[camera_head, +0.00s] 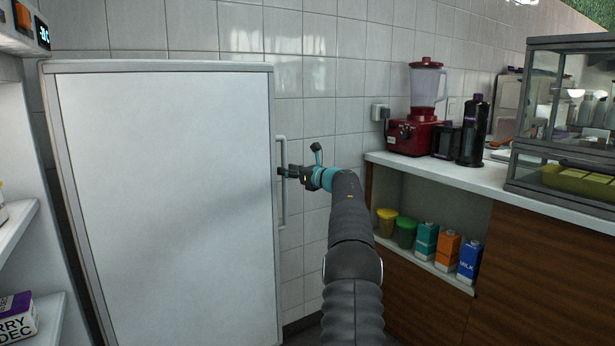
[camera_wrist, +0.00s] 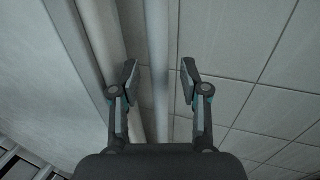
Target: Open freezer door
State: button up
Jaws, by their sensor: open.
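The freezer door (camera_head: 165,200) is a large white panel on the left of the head view. My gripper (camera_head: 283,172) is at the upper half of the handle. In the wrist view my gripper (camera_wrist: 158,80) is open, and the handle bar (camera_wrist: 158,70) runs between its two fingers, with a gap on each side. The door's edge also shows left of the fingers in the wrist view (camera_wrist: 60,70).
A counter (camera_head: 485,173) on the right bears a red blender (camera_head: 414,136), a black bottle (camera_head: 472,135) and a glass display case (camera_head: 570,120). Cartons and tubs stand on a shelf (camera_head: 440,270) below. Another shelf (camera_head: 12,232) is at the far left. A tiled wall lies behind.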

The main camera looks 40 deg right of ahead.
jog(key=s+d, duration=0.2)
jog(key=s, duration=0.7)
dwell(0.4)
